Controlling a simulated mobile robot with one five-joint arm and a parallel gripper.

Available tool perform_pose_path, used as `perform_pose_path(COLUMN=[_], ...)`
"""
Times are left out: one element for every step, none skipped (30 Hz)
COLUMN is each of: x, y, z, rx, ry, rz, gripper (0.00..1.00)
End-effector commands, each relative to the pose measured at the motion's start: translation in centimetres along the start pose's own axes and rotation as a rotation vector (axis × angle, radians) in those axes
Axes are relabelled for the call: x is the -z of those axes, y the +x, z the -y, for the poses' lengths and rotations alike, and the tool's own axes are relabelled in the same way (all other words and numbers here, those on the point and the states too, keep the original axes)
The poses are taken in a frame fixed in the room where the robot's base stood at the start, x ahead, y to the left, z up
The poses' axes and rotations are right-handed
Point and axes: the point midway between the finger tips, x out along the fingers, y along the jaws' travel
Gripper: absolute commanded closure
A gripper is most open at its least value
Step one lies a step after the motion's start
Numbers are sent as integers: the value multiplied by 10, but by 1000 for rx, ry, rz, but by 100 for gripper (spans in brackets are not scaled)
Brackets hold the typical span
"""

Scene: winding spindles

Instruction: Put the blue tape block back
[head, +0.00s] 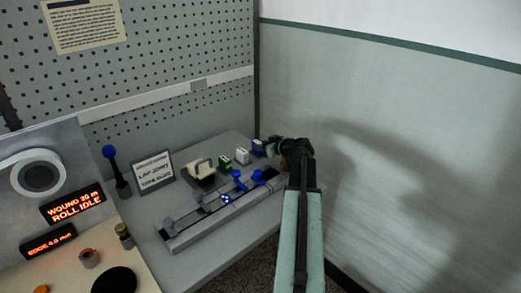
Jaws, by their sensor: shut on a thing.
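The blue tape block (257,147) is small, with a pale face, at the right end of a short row at the back right of the grey bench. A green block (224,161) and a white block (242,156) stand to its left. My gripper (271,147) reaches in from the right and is shut at the blue block's right side. The fingertips are small and dark here, and my wrist hides part of that bench corner. I cannot tell whether the blue block touches the bench.
A long grey rail fixture (195,229) with blue knobs (239,179) lies in front of the blocks. A beige dispenser (201,173), a sign (153,170) and a blue-topped post (116,168) stand left. A pegboard (160,75) closes the back; a wall panel (400,120) stands right.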

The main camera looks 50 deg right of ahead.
Motion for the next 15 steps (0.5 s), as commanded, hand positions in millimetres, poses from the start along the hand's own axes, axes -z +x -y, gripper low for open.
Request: perform_pose_path(x=[0,-1,-2,-4,-3,-2,-2,-2,-2,-2,-2,-2,-2,-2,-2], y=[0,0,1,2,2,1,1,1,1,1,1,1,1,1,1], z=[0,0,0,0,0,0,0,0,0,0,0,0,0,1,1], rx=[0,0,0,0,0,0,0,0,1,1,1,1,1,1,1], ry=[0,0,0,0,0,0,0,0,0,0,0,0,0,0,0], rz=[0,0,0,0,0,0,0,0,0,0,0,0,0,0,0], gripper=[100,100,100,100,70,59,51,51,51,51,51,51,51,51,51])
